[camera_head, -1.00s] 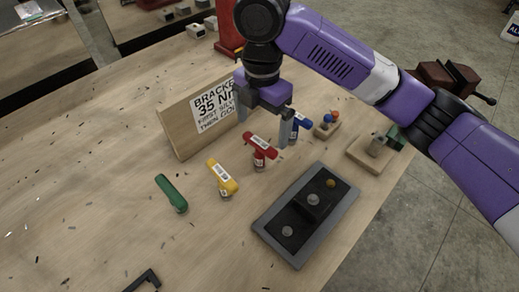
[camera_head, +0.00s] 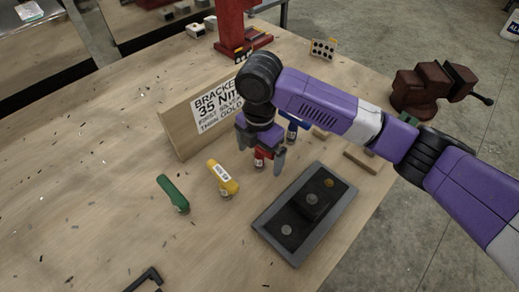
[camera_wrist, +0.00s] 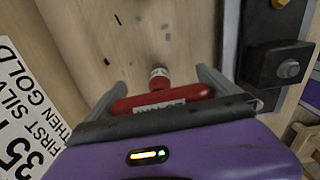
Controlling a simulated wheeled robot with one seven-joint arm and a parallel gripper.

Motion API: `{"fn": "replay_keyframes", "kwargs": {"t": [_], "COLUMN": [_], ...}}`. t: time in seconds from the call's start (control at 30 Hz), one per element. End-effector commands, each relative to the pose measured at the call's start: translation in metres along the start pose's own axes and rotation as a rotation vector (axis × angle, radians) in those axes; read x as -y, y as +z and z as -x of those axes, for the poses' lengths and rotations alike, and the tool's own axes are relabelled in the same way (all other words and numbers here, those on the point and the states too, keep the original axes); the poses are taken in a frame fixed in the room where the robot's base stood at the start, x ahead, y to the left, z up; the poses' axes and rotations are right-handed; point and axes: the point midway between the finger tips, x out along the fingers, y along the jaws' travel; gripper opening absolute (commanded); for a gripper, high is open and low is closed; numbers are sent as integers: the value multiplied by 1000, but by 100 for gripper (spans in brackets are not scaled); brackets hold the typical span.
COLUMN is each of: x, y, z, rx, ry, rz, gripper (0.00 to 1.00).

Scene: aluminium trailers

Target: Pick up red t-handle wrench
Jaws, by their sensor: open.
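The red t-handle wrench (camera_head: 262,153) stands upright on the wooden table. In the head view its handle is mostly hidden behind my gripper (camera_head: 262,160). In the wrist view the red t-handle wrench (camera_wrist: 160,98) shows its crossbar lying lengthwise between the two fingers of my gripper (camera_wrist: 162,85), with its shaft and a pale labelled collar beyond. The fingers are open, one beyond each end of the crossbar, with a small gap visible on the right.
A yellow t-handle (camera_head: 223,178) and a green one (camera_head: 172,193) stand to the left. A blue one (camera_head: 296,127) is close on the right. A dark grey tray (camera_head: 268,232) with bolts lies in front. A wooden sign (camera_head: 182,132) stands behind.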

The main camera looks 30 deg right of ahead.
Motion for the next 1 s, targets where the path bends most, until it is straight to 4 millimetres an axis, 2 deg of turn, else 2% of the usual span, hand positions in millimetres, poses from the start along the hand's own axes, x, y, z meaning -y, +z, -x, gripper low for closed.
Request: {"fn": "replay_keyframes", "kwargs": {"t": [0.13,0.17,0.53,0.83,1.0], "x": [0,0,0,0,-1], "y": [0,0,0,0,0], "z": [0,0,1,3,14], "rx": [0,0,0,0,0], "ry": [0,0,1,2,3], "rz": [0,0,-1,-1,-1], "gripper": [100,96,23,22,22]}}
